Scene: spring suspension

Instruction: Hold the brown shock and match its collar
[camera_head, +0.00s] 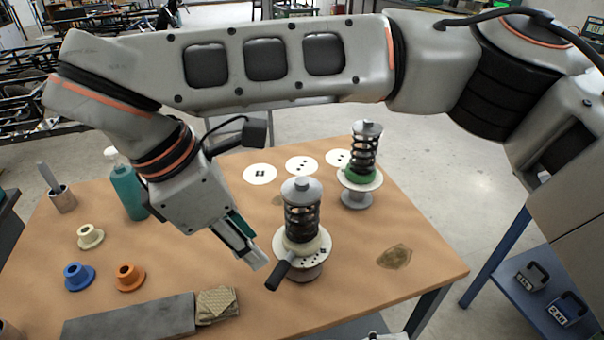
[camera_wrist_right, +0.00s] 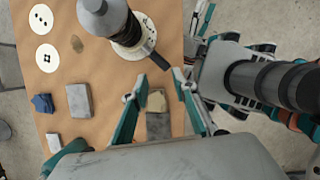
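Two dark-springed shocks stand upright on the table. The near shock (camera_head: 302,216) looks dark brown and has a cream collar at its foot; its grey top shows in the right wrist view (camera_wrist_right: 102,14). The far shock (camera_head: 363,150) has a green collar (camera_head: 360,174). Loose cream (camera_head: 90,236), blue (camera_head: 77,277) and orange (camera_head: 128,277) collars lie at the left. My right gripper (camera_head: 250,249) is beside the near shock, left of it. Its fingers are apart and empty in the wrist view (camera_wrist_right: 158,77). My left gripper appears only partly in the wrist view; its opening is unclear.
A black handle (camera_head: 279,275) juts from the near shock's stand. A grey plate (camera_head: 130,318) and a tan pad (camera_head: 217,304) lie at the front. A teal bottle (camera_head: 128,190) and a cup (camera_head: 62,201) stand left. White discs (camera_head: 301,165) lie behind. The table's right front is mostly clear.

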